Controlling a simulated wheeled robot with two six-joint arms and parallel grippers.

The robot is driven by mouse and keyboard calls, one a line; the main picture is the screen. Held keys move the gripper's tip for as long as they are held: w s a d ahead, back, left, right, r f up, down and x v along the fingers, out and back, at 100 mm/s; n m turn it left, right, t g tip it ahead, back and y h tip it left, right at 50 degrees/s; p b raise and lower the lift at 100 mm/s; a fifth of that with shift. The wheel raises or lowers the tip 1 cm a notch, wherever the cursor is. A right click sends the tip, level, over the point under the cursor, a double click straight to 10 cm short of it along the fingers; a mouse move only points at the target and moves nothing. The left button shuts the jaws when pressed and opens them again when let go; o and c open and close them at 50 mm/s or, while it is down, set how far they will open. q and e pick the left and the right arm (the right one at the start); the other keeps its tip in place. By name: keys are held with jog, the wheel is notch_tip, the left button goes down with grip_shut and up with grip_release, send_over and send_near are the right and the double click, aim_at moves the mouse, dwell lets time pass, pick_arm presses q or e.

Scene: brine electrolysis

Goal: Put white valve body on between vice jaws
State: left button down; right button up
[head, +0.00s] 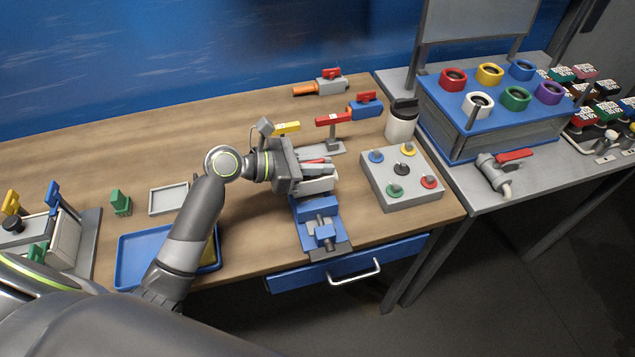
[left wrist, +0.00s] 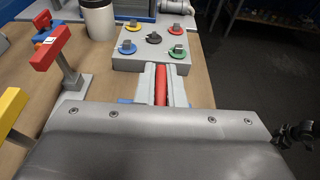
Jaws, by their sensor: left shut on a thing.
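My left gripper (head: 318,176) is shut, with a red handle-like part of the held piece (left wrist: 161,85) between its pale grey fingers. This piece seems to be the white valve body; its body is mostly hidden by the fingers, and its white cannot be told from theirs. The blue vice (head: 318,222) stands at the table's front edge. The gripper is just behind and above the vice's rear end, and the gap between the jaws is partly hidden. Only a bit of blue shows under the fingers in the left wrist view. My right gripper is not in view.
A grey block with coloured knobs (head: 400,178) stands close to the right. A red-topped stand (head: 333,128) and a white jar (head: 401,122) are behind. A blue tray (head: 135,262) lies left, under my arm. A drawer handle (head: 355,274) juts below the vice.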

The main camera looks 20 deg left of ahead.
aim_at(320, 178)
pick_arm(q)
notch_tip(320, 178, down, 4)
jog(key=shift+d+f, duration=0.1)
jog(key=shift+f, duration=0.2)
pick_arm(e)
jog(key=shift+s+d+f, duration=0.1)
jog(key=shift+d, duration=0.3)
pick_arm(q)
jog(key=shift+f, duration=0.1)
jog(key=c, duration=1.5)
grip_release()
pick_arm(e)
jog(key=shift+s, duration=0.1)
pick_arm(q)
jog(key=shift+b+v, duration=0.75)
jog(key=shift+v, duration=5.35)
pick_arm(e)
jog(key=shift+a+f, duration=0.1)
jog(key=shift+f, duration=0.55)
